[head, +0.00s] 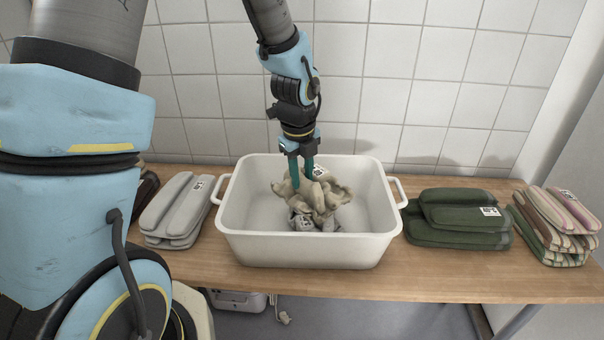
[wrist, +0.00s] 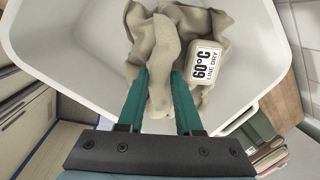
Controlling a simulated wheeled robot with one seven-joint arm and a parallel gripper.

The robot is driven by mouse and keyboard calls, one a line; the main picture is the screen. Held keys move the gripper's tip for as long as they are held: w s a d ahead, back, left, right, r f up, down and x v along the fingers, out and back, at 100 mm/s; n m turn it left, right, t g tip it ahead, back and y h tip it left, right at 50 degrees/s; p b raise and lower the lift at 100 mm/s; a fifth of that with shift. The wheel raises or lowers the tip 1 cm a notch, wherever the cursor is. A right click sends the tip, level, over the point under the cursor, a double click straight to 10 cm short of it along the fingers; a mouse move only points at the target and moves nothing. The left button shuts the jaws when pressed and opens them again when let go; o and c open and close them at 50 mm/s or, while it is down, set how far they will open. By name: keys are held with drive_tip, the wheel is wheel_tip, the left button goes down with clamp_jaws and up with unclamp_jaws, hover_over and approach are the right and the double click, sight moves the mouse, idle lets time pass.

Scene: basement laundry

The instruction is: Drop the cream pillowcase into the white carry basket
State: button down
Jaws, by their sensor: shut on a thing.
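The cream pillowcase (head: 325,195) is a crumpled beige cloth inside the white carry basket (head: 310,248). In the wrist view the pillowcase (wrist: 160,50) shows a white label reading "60°C LINE DRY". My gripper (head: 301,178) points down into the basket, its green fingers shut on a fold of the cloth. In the wrist view the gripper (wrist: 158,90) has the fold between its two fingers. The white basket (wrist: 75,55) surrounds the cloth there. A greyish labelled part shows at the front of the heap; I cannot tell if it is a separate piece. Whether the cloth touches the basket floor is unclear.
The basket stands on a wooden table (head: 420,285) against a white tiled wall. Folded grey cloths (head: 177,212) lie to its left. Dark green folded cloths (head: 458,218) and a striped stack (head: 552,228) lie to its right. A white item (head: 238,300) sits below the table.

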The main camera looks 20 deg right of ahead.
drive_tip(key=c, duration=0.5)
unclamp_jaws()
drive_tip(key=shift+r, duration=0.1)
wheel_tip(320, 180, up, 11)
drive_tip(key=s+a, duration=0.1)
drive_tip(key=shift+s+f+b, duration=0.2)
drive_tip(key=shift+s+b, duration=0.05)
drive_tip(key=shift+b, duration=0.2)
drive_tip(key=shift+a, duration=0.15)
drive_tip(key=a+f+n, duration=0.2)
drive_tip(key=a+n, duration=1.1)
drive_tip(key=n, duration=0.3)
drive_tip(key=s+a+f+n+y, duration=0.1)
drive_tip(key=a+f+n, duration=0.2)
drive_tip(key=a+n, duration=1)
drive_tip(key=n, duration=0.2)
drive_tip(key=shift+s+a+n, duration=0.25)
drive_tip(key=shift+a+n, duration=0.1)
drive_tip(key=shift+n, duration=0.05)
